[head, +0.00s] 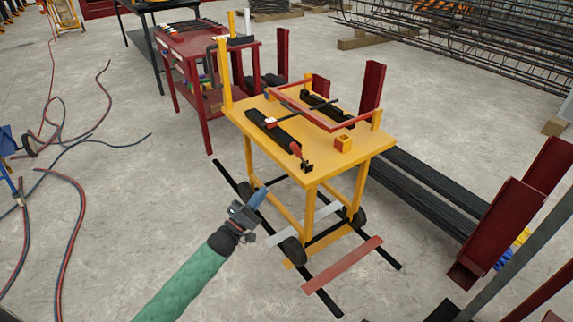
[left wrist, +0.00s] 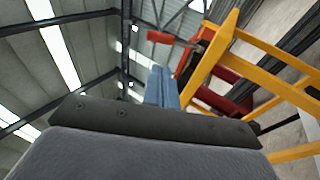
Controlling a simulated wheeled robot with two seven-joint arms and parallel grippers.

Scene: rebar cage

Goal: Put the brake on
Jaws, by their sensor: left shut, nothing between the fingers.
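A yellow wheeled cart (head: 376,148) stands in the middle of the head view, with dark wheels (head: 292,250) near the floor. A flat red bar (head: 343,264) lies low at its near side; I cannot tell whether it is the brake. A small red-handled lever (head: 298,151) stands at the tabletop's near edge. My left gripper (head: 260,195) is shut and empty, its blue fingers near the cart's left legs and below the tabletop. In the left wrist view the shut fingers (left wrist: 161,84) point up beside the yellow frame (left wrist: 212,60). My right gripper is not in view.
Black strips (head: 232,180) lie on the floor around the cart. A red table (head: 205,45) stands behind it at left. Hoses (head: 75,200) lie at left, with bare floor between.

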